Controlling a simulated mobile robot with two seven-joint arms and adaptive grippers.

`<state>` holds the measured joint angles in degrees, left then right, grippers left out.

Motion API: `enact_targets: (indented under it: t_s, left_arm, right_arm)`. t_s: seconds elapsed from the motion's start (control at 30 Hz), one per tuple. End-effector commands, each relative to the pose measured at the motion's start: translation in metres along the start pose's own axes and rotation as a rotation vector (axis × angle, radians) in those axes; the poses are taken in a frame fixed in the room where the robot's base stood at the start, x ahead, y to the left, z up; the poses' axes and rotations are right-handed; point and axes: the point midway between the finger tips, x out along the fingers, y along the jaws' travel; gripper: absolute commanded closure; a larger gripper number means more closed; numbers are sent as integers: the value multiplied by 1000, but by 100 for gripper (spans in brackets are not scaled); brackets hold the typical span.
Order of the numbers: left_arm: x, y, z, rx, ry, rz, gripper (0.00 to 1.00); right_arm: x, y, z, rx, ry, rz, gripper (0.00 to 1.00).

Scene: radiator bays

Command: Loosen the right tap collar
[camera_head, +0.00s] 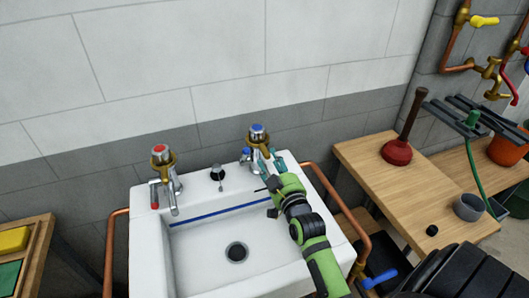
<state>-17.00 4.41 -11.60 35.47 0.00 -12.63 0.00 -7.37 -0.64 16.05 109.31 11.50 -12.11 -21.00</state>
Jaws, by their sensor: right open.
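The right tap (257,155) is chrome with a blue-marked top and stands at the back right of the white sink. Its brass-coloured collar (257,142) sits just below the top. My right gripper (272,163) is open, with its teal fingers just right of and below the collar, close to the tap body. I cannot tell whether a finger touches the tap. The left tap (162,172) has a red-marked top and its own brass collar. My left gripper is not in view.
The white sink (147,243) has a dark drain (237,252) and copper pipes beside it. A wooden bench (362,160) at right carries a plunger (397,150) and a grey cup (468,207). A yellow sponge (13,239) lies at far left. Brass valves (492,72) are on the wall.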

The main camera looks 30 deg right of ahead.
Motion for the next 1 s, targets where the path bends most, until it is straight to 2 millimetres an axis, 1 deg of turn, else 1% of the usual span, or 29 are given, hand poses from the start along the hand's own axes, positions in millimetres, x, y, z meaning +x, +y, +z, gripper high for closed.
enact_targets:
  t_s: [0.03, 0.1, 0.17, 0.27, 0.4, 0.47, 0.53, 0.63, 0.67, 0.7, 0.73, 0.77, 1.0]
  left_arm:
    - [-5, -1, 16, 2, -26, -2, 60]
    - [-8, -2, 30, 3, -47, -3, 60]
    - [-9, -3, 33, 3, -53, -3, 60]
    - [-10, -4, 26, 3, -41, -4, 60]
    - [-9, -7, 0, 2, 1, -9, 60]
    - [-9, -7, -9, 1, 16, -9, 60]
    - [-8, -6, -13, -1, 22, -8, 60]
    - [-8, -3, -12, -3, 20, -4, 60]
    - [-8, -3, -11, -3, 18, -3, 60]
    - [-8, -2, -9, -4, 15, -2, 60]
    - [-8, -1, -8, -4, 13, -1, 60]
    - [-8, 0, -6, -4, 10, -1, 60]
    - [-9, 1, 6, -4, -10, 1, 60]
  right_arm:
    - [10, 1, -3, 0, 1, 0, 57]
    - [21, 1, -3, -1, 1, 0, 57]
    - [28, 0, -2, -1, 0, 0, 57]
    - [38, 0, -1, -2, -1, -1, 57]
    - [44, 0, 0, -1, -1, -1, 57]
    - [45, 0, 0, -1, -1, -1, 57]
    - [45, 0, 0, -1, -1, -1, 57]
    - [45, 0, 0, -1, -1, -1, 57]
    - [45, 0, 0, -1, -1, -1, 65]
    - [45, 0, 0, -1, -2, -1, 81]
    - [45, 0, 0, -1, -2, -1, 93]
    - [45, 0, 0, -1, -2, -1, 100]
    - [44, 0, 1, -2, -4, -2, 100]
